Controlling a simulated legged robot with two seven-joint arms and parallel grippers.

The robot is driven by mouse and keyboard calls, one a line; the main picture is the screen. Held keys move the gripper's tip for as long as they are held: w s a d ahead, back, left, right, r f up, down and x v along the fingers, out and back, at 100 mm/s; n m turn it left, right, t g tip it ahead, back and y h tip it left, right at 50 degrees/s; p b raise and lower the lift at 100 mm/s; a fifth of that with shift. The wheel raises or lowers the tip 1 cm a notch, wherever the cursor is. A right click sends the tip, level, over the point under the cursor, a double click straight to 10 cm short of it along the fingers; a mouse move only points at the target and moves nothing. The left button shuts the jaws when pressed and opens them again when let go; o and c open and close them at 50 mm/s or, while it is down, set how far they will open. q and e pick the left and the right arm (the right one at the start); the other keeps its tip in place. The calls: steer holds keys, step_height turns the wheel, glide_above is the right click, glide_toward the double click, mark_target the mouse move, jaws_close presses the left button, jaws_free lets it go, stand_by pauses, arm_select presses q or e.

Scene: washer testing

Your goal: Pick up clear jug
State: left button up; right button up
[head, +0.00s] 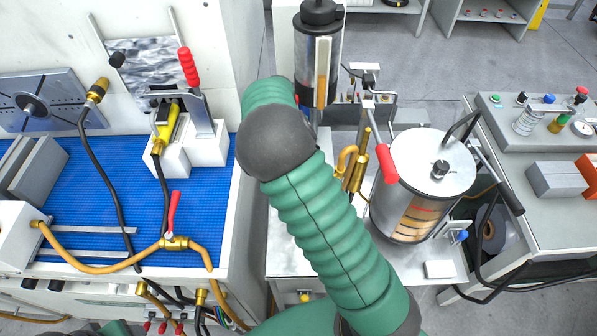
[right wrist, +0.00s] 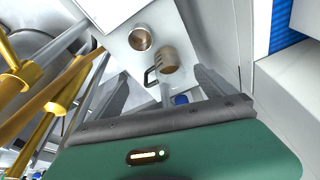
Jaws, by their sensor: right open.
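A clear jug (right wrist: 169,60) with a dark handle and brownish contents shows in the right wrist view, on a pale surface. My right gripper (right wrist: 160,74) is open. Its two grey fingers point toward the jug, which appears between them in the picture. The jug is not gripped, and I cannot tell how far away it is. In the head view my green right arm crosses the middle, and I cannot make out the jug or the right gripper there. My left gripper is not in view.
A small round cup (right wrist: 140,38) stands beside the jug. Brass pipes (right wrist: 35,90) are close on the left of the wrist view. In the head view a metal tank (head: 429,165) stands right of my arm, and a tall cylinder (head: 317,65) behind it. A blue-matted bench (head: 100,210) is left.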

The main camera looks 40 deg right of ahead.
steer(key=shift+m+h, duration=0.5)
steer(key=shift+h, duration=0.1)
steer(key=w+b+x, duration=0.1)
steer(key=x, duration=0.5)
steer(key=w+b+x, duration=0.1)
steer(key=x, duration=0.5)
steer(key=w+b+x, duration=0.1)
steer(key=x, duration=0.5)
steer(key=shift+w+d+r, duration=0.2)
steer(key=shift+w+d, duration=0.1)
steer(key=shift+w, duration=0.1)
steer(key=shift+w+d+f, duration=0.1)
steer(key=shift+f, duration=0.15)
steer(key=shift+d+f, duration=0.2)
steer(key=shift+d, duration=0.25)
steer(key=shift+c, duration=1.8)
steer(key=shift+a+r, duration=0.1)
steer(key=shift+a, duration=0.2)
steer(key=c, duration=1)
steer(key=shift+c, duration=0.9)
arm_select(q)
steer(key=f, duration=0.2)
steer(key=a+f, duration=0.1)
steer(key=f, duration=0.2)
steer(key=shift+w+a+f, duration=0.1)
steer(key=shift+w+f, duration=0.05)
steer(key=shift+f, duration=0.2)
arm_select(e)
steer(key=shift+d, duration=0.15)
